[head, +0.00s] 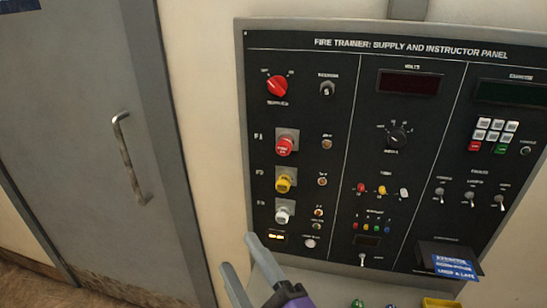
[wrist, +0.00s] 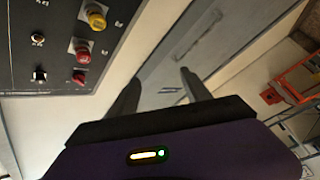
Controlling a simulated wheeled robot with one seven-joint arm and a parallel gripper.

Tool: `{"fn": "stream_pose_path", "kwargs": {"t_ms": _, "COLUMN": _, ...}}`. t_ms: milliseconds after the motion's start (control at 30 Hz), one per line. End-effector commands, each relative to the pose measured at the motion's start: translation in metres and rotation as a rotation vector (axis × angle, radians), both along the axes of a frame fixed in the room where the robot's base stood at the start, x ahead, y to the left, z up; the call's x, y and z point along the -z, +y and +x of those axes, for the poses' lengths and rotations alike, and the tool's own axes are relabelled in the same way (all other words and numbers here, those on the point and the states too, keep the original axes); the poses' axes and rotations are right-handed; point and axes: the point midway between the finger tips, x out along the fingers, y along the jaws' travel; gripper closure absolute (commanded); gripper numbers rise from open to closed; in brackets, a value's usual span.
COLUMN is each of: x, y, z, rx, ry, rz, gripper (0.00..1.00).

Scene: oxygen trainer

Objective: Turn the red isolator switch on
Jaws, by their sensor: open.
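The red isolator switch (head: 277,86) is a round red rotary knob at the top left of the black panel (head: 345,120), with small position labels above it. A red knob, likely the same switch, shows at the panel edge in the wrist view (wrist: 79,78). My gripper (head: 236,255) is at the panel's lower left corner in the head view, well below the switch. Its two grey fingers are apart with nothing between them. In the wrist view the fingers (wrist: 158,90) point past the panel towards the grey door.
Below the switch are red (head: 284,146), yellow (head: 284,182) and white (head: 283,214) push buttons. A key switch (head: 327,88) sits right of it. The grey door (head: 85,120) with a handle (head: 131,158) stands left. An orange frame (wrist: 300,80) shows at right in the wrist view.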

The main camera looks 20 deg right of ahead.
Motion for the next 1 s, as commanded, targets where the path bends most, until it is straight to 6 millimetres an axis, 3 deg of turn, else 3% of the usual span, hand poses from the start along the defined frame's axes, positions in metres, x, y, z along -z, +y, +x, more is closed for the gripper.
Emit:
{"fn": "stream_pose_path", "kwargs": {"t_ms": 33, "x": -0.027, "y": 0.006, "z": 0.015, "rx": 0.022, "ry": -0.03, "rz": -0.064, "gripper": 0.44}}
{"fn": "stream_pose_path", "kwargs": {"t_ms": 300, "x": -0.128, "y": 0.012, "z": 0.074, "rx": 0.256, "ry": -0.08, "rz": -0.489, "gripper": 0.44}}
{"fn": "stream_pose_path", "kwargs": {"t_ms": 467, "x": -0.191, "y": -0.002, "z": 0.093, "rx": 0.458, "ry": -0.023, "rz": -0.773, "gripper": 0.44}}
{"fn": "stream_pose_path", "kwargs": {"t_ms": 600, "x": -0.233, "y": -0.026, "z": 0.094, "rx": 0.64, "ry": 0.135, "rz": -1.048, "gripper": 0.44}}
{"fn": "stream_pose_path", "kwargs": {"t_ms": 800, "x": -0.235, "y": -0.055, "z": 0.081, "rx": 0.733, "ry": 0.393, "rz": -1.324, "gripper": 0.44}}
{"fn": "stream_pose_path", "kwargs": {"t_ms": 1000, "x": -0.229, "y": -0.066, "z": 0.077, "rx": 0.737, "ry": 0.49, "rz": -1.418, "gripper": 0.44}}
